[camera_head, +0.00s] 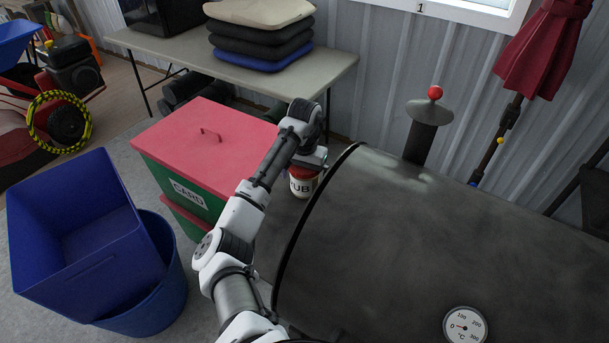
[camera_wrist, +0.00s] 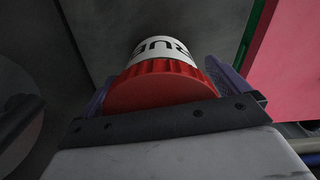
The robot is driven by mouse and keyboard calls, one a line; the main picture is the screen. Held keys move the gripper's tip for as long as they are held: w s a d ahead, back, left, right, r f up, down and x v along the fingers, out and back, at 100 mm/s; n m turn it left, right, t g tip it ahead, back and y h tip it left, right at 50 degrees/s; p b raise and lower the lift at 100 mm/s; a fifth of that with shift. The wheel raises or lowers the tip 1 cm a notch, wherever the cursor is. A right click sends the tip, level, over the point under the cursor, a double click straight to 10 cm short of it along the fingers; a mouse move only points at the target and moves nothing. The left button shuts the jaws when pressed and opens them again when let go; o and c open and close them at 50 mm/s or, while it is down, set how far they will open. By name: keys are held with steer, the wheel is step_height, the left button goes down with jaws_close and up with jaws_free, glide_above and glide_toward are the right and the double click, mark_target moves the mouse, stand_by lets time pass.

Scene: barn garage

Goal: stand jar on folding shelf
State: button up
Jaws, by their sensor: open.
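The jar is white with a red ribbed lid and black letters, only partly legible. In the head view the jar (camera_head: 302,187) shows beneath my gripper (camera_head: 312,158), between the red-lidded bin and the black smoker. In the wrist view the jar's lid (camera_wrist: 160,88) faces the camera, centred between the fingers of my gripper (camera_wrist: 160,82). The gripper is open, one finger on each side of the lid. I cannot tell whether they touch it. What the jar rests on is hidden. I cannot clearly make out the folding shelf; a dark flat patch beside the smoker is partly behind my arm.
The black smoker (camera_head: 420,230) fills the right. A green bin with a red lid (camera_head: 207,147) stands left of my arm, and blue tubs (camera_head: 90,250) stand further left. A table (camera_head: 255,66) with stacked cushions (camera_head: 260,35) is at the back.

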step_height(320, 180, up, 12)
steer(key=shift+r+b, duration=0.15)
steer(key=shift+b, duration=0.2)
